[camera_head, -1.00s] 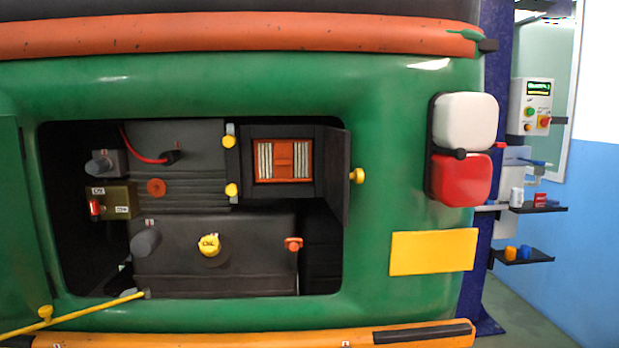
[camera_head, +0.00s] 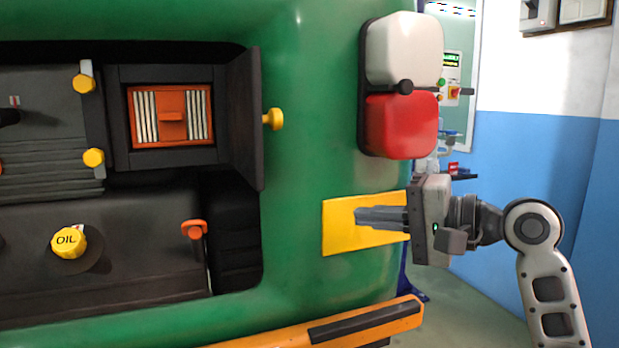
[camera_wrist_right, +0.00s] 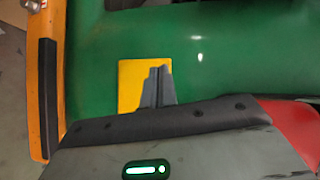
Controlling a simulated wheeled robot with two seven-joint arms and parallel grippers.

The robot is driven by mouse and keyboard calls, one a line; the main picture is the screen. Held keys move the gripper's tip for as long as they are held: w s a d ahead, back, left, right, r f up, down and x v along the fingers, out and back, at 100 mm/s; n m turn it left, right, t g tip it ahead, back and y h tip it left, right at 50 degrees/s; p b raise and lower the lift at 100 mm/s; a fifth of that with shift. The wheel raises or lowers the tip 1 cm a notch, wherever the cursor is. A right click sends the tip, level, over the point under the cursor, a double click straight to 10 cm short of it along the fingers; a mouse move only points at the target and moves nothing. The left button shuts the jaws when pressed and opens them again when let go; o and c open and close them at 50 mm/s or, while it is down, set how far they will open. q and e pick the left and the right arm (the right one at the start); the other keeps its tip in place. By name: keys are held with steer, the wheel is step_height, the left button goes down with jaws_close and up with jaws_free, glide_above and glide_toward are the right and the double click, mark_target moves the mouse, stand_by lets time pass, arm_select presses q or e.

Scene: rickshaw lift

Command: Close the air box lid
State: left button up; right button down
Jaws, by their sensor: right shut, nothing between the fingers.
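The air box (camera_head: 122,120) is a dark frame in the engine bay in the head view, with an orange filter (camera_head: 172,117) with pale pleats showing inside. Its dark lid (camera_head: 245,120) stands swung open on the right side of the box, with a yellow knob (camera_head: 273,119) on its outer side. My right gripper (camera_head: 360,219) is shut and empty in front of the yellow plate, below and right of the lid. In the right wrist view its fingers (camera_wrist_right: 156,88) are together over the yellow plate. My left gripper is not in view.
Yellow latches (camera_head: 84,84) sit left of the box. Below are a yellow oil cap (camera_head: 69,242) and an orange handle (camera_head: 194,229). A white and red lamp (camera_head: 402,125) juts out above my right gripper. The orange bumper (camera_head: 330,330) runs below.

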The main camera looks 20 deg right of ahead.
mark_target(253, 117)
steer(key=s+d+r+y, duration=0.1)
steer(key=s+r+y, duration=0.15)
steer(key=r, duration=0.35)
steer(key=s+d+r+y, duration=0.1)
steer(key=s+r, duration=0.3)
steer(key=r, duration=0.2)
steer(key=w+a+r, duration=0.1)
steer(key=w+a, duration=0.4)
steer(key=a, duration=0.7)
steer(key=shift+w+g, duration=0.3)
steer(key=shift+g, duration=0.1)
steer(key=shift+r, duration=0.1)
